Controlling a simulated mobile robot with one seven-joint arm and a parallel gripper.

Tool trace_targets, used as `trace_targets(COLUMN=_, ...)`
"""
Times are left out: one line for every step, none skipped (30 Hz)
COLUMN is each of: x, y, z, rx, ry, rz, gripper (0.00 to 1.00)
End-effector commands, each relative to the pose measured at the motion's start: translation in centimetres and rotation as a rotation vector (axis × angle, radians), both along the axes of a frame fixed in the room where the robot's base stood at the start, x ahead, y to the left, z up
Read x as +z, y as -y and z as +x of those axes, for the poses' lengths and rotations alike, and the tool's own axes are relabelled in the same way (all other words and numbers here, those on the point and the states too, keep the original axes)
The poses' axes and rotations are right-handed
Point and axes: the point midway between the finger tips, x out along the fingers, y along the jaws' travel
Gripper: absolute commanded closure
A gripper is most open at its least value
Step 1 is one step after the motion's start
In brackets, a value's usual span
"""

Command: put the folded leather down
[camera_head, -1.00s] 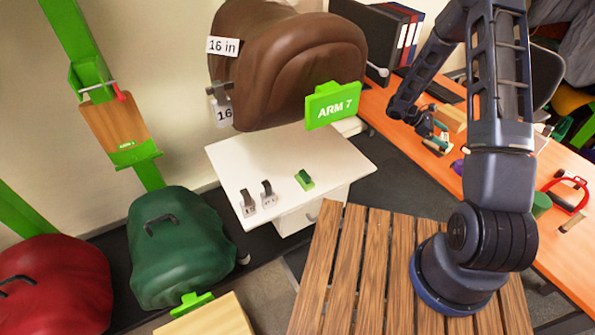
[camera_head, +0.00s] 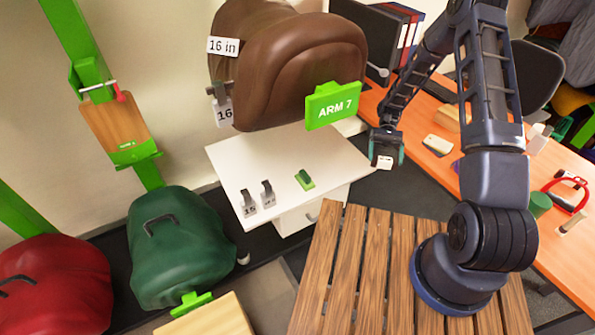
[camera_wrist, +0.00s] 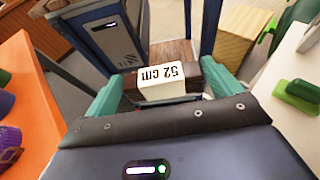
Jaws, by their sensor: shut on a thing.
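The folded leather (camera_wrist: 213,76) is a small dark brown piece with a white tag (camera_wrist: 168,83) reading "52 cm". In the wrist view it sits between the two teal fingers of my gripper (camera_wrist: 165,88), which is shut on it. In the head view my gripper (camera_head: 386,151) hangs in the air by the gap between the white table and the orange desk. There the white tag (camera_head: 384,162) shows at the fingertips, and the leather itself is mostly hidden.
The white table (camera_head: 235,160) bears two tagged clips (camera_head: 258,197) and a green piece (camera_head: 304,179), with bare surface between. A brown saddle (camera_head: 290,65) with an "ARM 7" sign (camera_head: 335,104) hangs above it. The orange desk (camera_head: 560,245) is at right; a slatted wooden top (camera_head: 343,265) is in front.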

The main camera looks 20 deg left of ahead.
Motion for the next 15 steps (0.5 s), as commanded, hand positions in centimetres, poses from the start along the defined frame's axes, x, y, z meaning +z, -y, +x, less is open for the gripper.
trace_targets(x=0.1, y=-1.2, z=0.0, rx=-0.07, ry=0.0, rz=0.001, gripper=0.36)
trace_targets(x=0.1, y=-2.0, z=0.1, rx=-0.114, ry=0.001, rz=0.002, gripper=0.36)
trace_targets(x=0.2, y=-3.1, z=0.1, rx=-0.175, ry=0.0, rz=0.001, gripper=0.36)
trace_targets(x=0.3, y=-3.9, z=0.2, rx=-0.22, ry=0.001, rz=0.002, gripper=0.36)
trace_targets(x=0.4, y=-4.7, z=0.4, rx=-0.265, ry=0.001, rz=0.001, gripper=0.36)
trace_targets(x=0.6, y=-5.8, z=0.6, rx=-0.325, ry=0.0, rz=0.002, gripper=0.36)
trace_targets(x=0.7, y=-6.6, z=0.7, rx=-0.371, ry=0.001, rz=0.001, gripper=0.36)
trace_targets(x=0.8, y=-7.3, z=1.0, rx=-0.416, ry=0.001, rz=0.001, gripper=0.36)
trace_targets(x=1.0, y=-8.3, z=1.3, rx=-0.478, ry=0.001, rz=0.001, gripper=0.36)
trace_targets(x=1.1, y=-9.1, z=1.6, rx=-0.523, ry=0.0, rz=0.001, gripper=0.36)
trace_targets(x=1.3, y=-9.8, z=1.9, rx=-0.569, ry=0.0, rz=0.001, gripper=0.36)
trace_targets(x=1.5, y=-10.8, z=2.3, rx=-0.63, ry=0.001, rz=0.001, gripper=0.36)
trace_targets(x=1.7, y=-11.5, z=2.7, rx=-0.674, ry=0.0, rz=0.001, gripper=0.36)
trace_targets(x=1.9, y=-12.2, z=3.1, rx=-0.719, ry=0.002, rz=0.002, gripper=0.36)
trace_targets(x=2.1, y=-13.1, z=3.6, rx=-0.779, ry=0.002, rz=0.001, gripper=0.36)
